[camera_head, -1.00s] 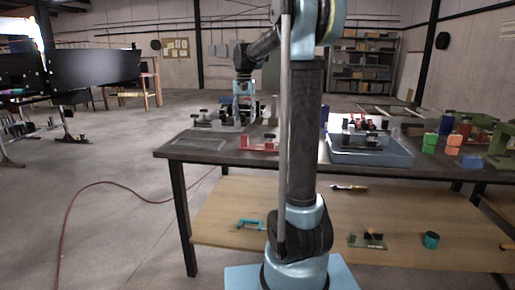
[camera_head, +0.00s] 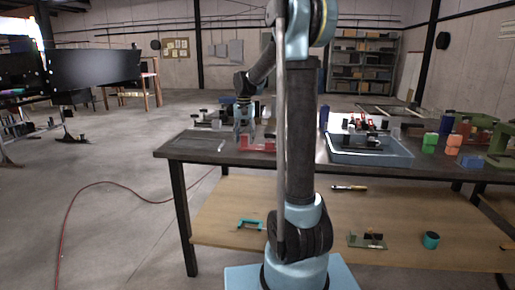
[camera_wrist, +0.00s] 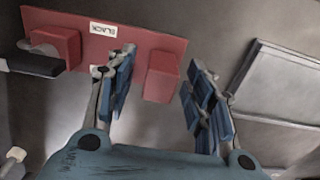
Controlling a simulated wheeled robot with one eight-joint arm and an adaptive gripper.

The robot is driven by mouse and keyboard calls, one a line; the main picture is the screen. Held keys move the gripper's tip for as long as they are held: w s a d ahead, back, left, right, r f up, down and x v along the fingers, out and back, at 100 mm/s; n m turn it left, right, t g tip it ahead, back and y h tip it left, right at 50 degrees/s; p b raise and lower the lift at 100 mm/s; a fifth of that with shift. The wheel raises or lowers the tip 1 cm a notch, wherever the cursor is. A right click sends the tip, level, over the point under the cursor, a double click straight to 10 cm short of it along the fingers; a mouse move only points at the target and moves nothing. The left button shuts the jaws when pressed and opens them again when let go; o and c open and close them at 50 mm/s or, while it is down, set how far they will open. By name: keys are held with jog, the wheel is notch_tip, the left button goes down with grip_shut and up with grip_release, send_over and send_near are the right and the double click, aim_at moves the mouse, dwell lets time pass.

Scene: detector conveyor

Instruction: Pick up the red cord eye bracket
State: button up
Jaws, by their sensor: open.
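The red cord eye bracket (camera_head: 262,147) lies on the dark tabletop near the front edge, left of my arm column in the head view. In the wrist view the red bracket (camera_wrist: 110,37) is a flat plate with two raised blocks and a white label reading "BLACK". My gripper (camera_head: 244,136) is over the bracket's left part in the head view. In the wrist view my gripper (camera_wrist: 160,62) is open and empty, with its blue-padded fingers on either side of the right-hand block. Whether the fingers touch the block cannot be told.
A flat grey tray (camera_head: 197,142) lies left of the bracket. A blue-grey bin (camera_head: 370,155) with parts stands to the right. Green (camera_head: 430,143) and orange (camera_head: 454,141) blocks stand farther right. In the wrist view, a dark part (camera_wrist: 30,66) lies beside the bracket's left block.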

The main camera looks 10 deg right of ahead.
jog(key=shift+c, duration=0.3)
grip_shut()
